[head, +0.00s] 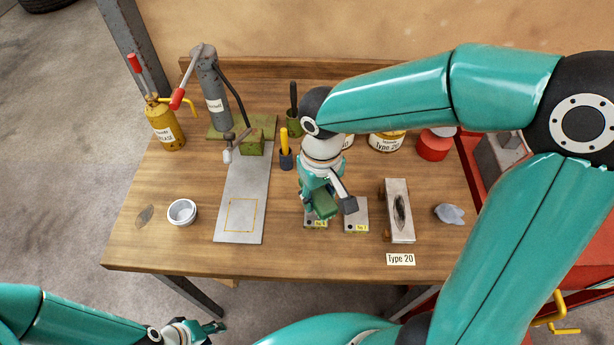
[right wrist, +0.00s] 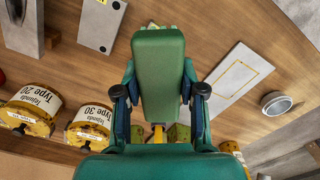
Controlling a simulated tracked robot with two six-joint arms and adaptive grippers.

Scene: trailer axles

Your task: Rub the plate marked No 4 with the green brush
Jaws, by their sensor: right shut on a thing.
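The green brush (head: 323,203) is held in my right gripper (head: 330,200), which is shut on it. In the right wrist view the brush (right wrist: 160,75) shows as a long green block between the two fingers. Two small grey plates with yellow labels lie on the bench. The left plate (head: 316,224) is partly hidden under the brush, and its label is too small to read surely. The right plate (head: 356,214) lies just beside it. I cannot tell whether the brush touches the left plate. My left gripper (head: 205,330) is low at the lower left, away from the bench top.
A slotted grey block (head: 399,212) and a grey lump (head: 449,214) lie to the right. A grey sheet (head: 240,200) with a yellow outline and a white cup (head: 182,212) lie to the left. Tins (head: 386,141), a red pot (head: 434,145) and a grease can (head: 165,125) stand behind.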

